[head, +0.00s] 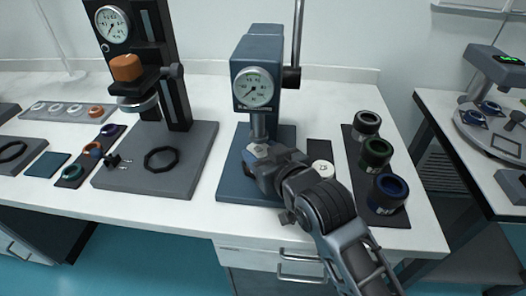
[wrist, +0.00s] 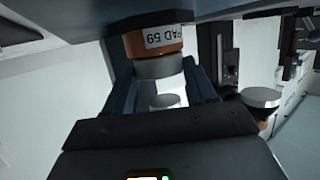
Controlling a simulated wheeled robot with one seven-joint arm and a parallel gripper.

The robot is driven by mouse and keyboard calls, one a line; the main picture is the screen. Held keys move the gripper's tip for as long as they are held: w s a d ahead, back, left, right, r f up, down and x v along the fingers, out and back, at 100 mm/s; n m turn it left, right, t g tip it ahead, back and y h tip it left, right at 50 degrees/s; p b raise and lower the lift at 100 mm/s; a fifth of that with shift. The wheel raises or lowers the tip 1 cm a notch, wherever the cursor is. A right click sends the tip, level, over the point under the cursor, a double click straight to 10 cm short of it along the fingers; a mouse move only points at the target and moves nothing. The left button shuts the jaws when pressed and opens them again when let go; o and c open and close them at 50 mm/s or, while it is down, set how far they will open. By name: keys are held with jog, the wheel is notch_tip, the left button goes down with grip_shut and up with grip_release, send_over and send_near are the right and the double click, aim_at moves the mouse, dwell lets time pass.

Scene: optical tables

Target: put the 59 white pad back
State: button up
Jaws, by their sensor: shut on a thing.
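The pad labelled "PAD 59" (wrist: 160,42) shows in the wrist view as a copper-brown round body with a white label and a grey band below it. My gripper (wrist: 162,72) has a finger on each side of it and is shut on it. In the head view my gripper (head: 259,152) is at the blue press (head: 254,75), just under its spindle and above its base plate. The pad is mostly hidden there by my gripper. I cannot tell whether the pad touches the spindle.
A dark strip with a white round piece (head: 321,168) lies right of the press. A dark tray (head: 388,218) with black, green and blue rings is further right. A black stand (head: 165,75) with an orange knob is at left. Bare white table shows in front.

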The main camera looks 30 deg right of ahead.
jog(key=shift+f, duration=0.15)
jog(key=o, duration=1.1)
jog(key=shift+f+b, duration=0.15)
jog(key=shift+b, duration=0.25)
jog(key=v, duration=0.8)
jog(key=shift+d+b, duration=0.3)
jog(key=shift+b, duration=0.1)
